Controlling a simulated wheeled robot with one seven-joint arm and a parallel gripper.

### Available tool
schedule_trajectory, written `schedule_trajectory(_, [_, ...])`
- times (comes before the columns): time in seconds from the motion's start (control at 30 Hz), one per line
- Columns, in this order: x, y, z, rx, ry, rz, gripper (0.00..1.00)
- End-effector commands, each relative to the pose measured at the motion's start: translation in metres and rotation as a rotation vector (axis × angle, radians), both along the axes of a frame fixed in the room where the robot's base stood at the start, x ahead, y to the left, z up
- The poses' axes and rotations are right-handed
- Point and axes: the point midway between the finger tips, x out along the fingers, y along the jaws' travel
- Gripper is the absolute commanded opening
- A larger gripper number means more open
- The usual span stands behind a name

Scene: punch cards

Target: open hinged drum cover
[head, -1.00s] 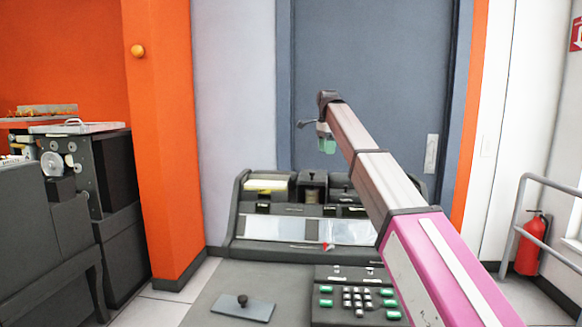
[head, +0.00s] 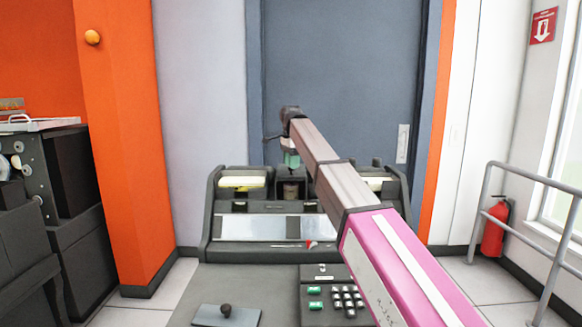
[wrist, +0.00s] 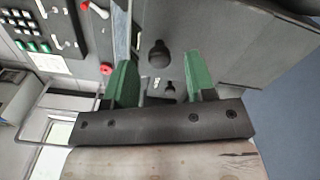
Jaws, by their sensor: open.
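The drum cover seems to be part of the dark central box (head: 290,189) at the top of the card punch (head: 206,215), between two bays. My arm hides some of that area. My gripper (head: 291,158) hangs just above this box in the head view. In the wrist view my gripper (wrist: 161,80) has its two green fingers wide apart with nothing held. A dark round knob (wrist: 158,53) shows in the gap beyond the fingertips. I cannot tell whether the knob belongs to the cover, nor whether anything touches the fingers.
A keyboard (head: 335,298) and a flat plate with a knob (head: 227,316) lie on the desk (head: 255,280). An orange pillar (head: 122,150) and dark machines (head: 75,205) stand left. A railing (head: 545,187) and a fire extinguisher (head: 495,228) are right. A blue-grey door (head: 345,80) is behind.

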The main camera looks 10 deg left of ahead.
Motion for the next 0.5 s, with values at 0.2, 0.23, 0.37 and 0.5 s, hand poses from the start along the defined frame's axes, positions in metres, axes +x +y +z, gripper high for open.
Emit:
schedule_trajectory(0.2, [0.0, 0.0, -0.015, 0.0, 0.0, 0.0, 0.5])
schedule_trajectory(0.23, [0.0, 0.0, -0.016, 0.0, 0.0, 0.0, 0.5])
schedule_trajectory(0.37, [0.0, 0.0, -0.017, 0.0, 0.0, 0.0, 0.5])
schedule_trajectory(0.5, [0.0, 0.0, -0.017, 0.0, 0.0, 0.0, 0.5])
